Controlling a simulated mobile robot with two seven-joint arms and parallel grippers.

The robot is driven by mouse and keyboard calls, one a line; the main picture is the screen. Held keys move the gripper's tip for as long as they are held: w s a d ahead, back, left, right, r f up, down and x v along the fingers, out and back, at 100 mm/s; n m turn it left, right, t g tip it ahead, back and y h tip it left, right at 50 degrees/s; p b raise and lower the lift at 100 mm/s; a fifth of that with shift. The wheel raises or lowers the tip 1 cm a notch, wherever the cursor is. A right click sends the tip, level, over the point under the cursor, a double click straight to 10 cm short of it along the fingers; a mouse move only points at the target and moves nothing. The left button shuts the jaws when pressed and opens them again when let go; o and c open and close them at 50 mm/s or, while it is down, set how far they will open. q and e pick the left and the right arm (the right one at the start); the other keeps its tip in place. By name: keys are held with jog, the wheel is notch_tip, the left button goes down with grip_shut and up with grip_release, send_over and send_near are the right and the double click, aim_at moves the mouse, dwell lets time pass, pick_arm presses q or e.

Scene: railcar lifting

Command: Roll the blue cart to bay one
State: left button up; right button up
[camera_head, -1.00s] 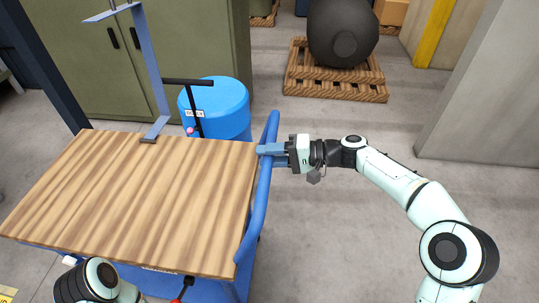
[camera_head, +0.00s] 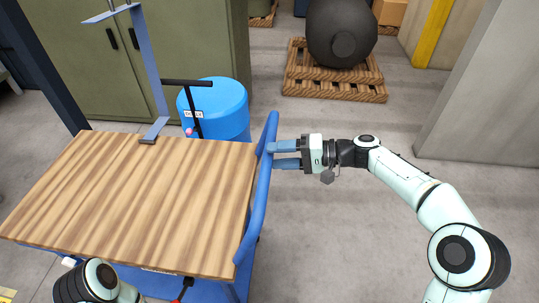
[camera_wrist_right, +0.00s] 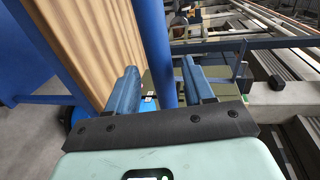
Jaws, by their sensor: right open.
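The blue cart has a wooden deck (camera_head: 150,200) and a blue tubular push bar (camera_head: 263,190) along its right side. My right gripper (camera_head: 271,155) is at the push bar, its two blue fingers open and pointing left at it. In the right wrist view the bar (camera_wrist_right: 157,45) runs up through the gap between the spread fingers (camera_wrist_right: 158,88); neither finger appears pressed on it. Whether the fingertips reach past the bar is hard to tell. A link of my left arm shows at the bottom left, but its gripper is out of frame. I cannot identify bay one.
A blue barrel (camera_head: 222,108) stands just behind the cart, with green cabinets (camera_head: 195,50) beyond. A dark round tank (camera_head: 342,32) sits on a wooden pallet (camera_head: 335,83) at the back. A grey pillar (camera_head: 480,90) stands at the right. The floor right of the cart is clear.

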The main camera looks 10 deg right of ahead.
pick_arm(q)
jog(key=shift+s+r+p, duration=0.2)
jog(key=shift+r+p, duration=0.1)
jog(key=shift+p, duration=0.05)
pick_arm(e)
jog(key=v, duration=1)
jog(key=shift+d, duration=0.15)
pick_arm(q)
jog(key=shift+d, duration=0.15)
